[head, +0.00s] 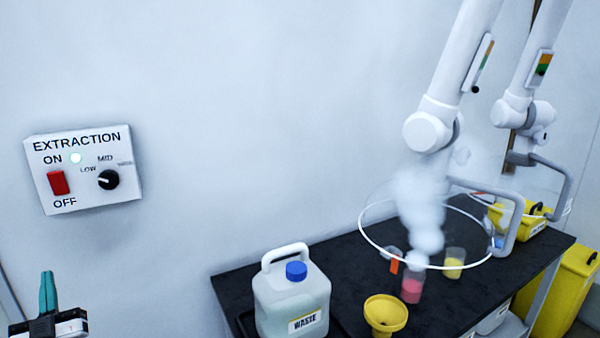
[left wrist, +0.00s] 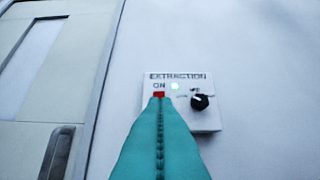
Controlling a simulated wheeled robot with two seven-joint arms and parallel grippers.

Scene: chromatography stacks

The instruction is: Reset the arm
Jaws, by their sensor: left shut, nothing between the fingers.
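My left gripper (head: 47,292) stands at the lower left in the head view, its teal fingers shut and empty, pointing up. It is below and apart from the extraction panel (head: 125,180) on the wall. In the left wrist view the shut fingers (left wrist: 160,110) point at the panel (left wrist: 207,118) and cover part of it. The panel has a red rocker switch (head: 58,182), a lit indicator light (head: 76,158) and a black knob (head: 108,180). My right gripper is not in view.
A black bench (head: 350,262) stands at the lower right. It bears a waste jug (head: 290,312), a yellow funnel (head: 386,314), a beaker of pink liquid (head: 411,291) and one of yellow (head: 454,263). White extraction arms (head: 462,60) hang above, with vapour below. The wall before the gripper is clear.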

